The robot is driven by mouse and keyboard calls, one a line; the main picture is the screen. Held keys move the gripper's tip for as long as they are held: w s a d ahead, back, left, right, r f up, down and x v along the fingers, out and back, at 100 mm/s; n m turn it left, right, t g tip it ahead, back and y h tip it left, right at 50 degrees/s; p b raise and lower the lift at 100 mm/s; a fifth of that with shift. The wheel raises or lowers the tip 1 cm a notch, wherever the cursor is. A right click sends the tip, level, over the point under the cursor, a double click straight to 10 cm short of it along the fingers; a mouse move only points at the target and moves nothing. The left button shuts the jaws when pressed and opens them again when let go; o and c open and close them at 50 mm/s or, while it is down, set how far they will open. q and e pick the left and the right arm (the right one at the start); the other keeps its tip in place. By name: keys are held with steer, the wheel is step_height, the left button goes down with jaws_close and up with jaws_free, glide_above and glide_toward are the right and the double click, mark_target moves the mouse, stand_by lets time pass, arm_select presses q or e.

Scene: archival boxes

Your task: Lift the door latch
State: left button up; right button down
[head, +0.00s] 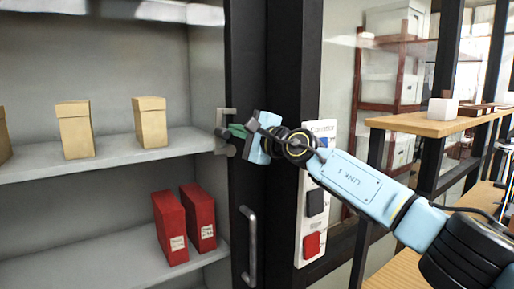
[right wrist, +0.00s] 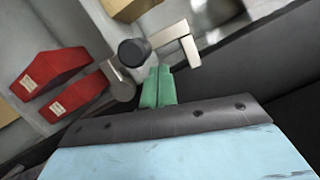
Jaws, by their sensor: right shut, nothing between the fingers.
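The door latch (head: 226,117) is a small grey metal piece on the dark upright frame at the shelf's right edge. In the right wrist view the latch (right wrist: 180,44) shows as an L-shaped bar, with a dark round knob and a grey rounded part beside it. My right gripper (head: 234,131) reaches in from the right, level with the latch. Its green fingers (right wrist: 158,86) are shut with nothing between them, and their tips are close below the latch's bar and knob. I cannot tell whether they touch it. My left gripper is not in view.
A vertical bar handle (head: 249,246) sits lower on the dark frame. A white panel (head: 316,215) with a red and a black switch is to its right. Red boxes (head: 171,228) and tan boxes (head: 74,130) stand on the shelves. A wooden ledge (head: 425,124) is at right.

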steer(key=n, duration=0.1)
steer(key=s+a+n+b, duration=0.1)
steer(key=n, duration=0.1)
steer(key=shift+h, duration=0.3)
stand_by(0.5)
